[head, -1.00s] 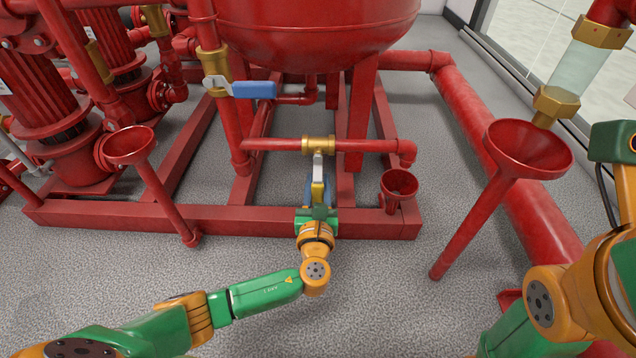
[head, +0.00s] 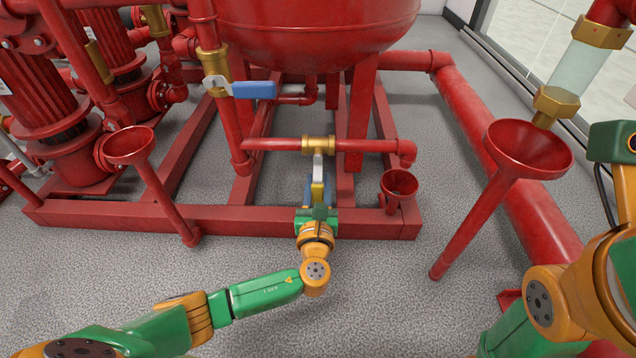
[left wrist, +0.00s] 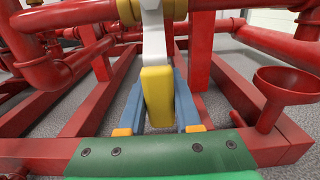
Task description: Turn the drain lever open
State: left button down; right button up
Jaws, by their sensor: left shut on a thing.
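The drain lever has a yellow grip (left wrist: 157,92) and a pale metal shank. It extends from a brass valve (head: 318,145) on the low horizontal red pipe, toward me and across that pipe. My left gripper (head: 317,193) is shut on the yellow grip, with its blue fingers on either side of it, as the left wrist view shows (left wrist: 160,105). The valve body is partly cut off at the top of the left wrist view. My right arm shows at the right edge of the head view, but its gripper is out of frame.
A blue-handled valve (head: 252,90) sits on a vertical pipe at upper left. A small red funnel (head: 399,184) stands right of the lever under the pipe's end. The red frame beam (head: 250,220) runs below my left gripper. Larger funnels stand left (head: 130,145) and right (head: 528,148).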

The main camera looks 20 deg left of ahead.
pick_arm(q)
jog(key=shift+d, duration=0.1)
jog(key=shift+w+d+r+n, duration=0.25)
jog(key=shift+d+n, duration=0.45)
jog(key=shift+n, duration=0.45)
jog(key=shift+w+d+r+n, duration=0.2)
jog(key=shift+d+n, duration=0.55)
jog(key=shift+n, duration=0.45)
jog(key=shift+w+d+r+n, duration=0.25)
jog(key=shift+d+n, duration=0.45)
jog(key=shift+n, duration=0.45)
jog(key=c, duration=0.6)
grip_release()
jog(key=shift+s, duration=0.1)
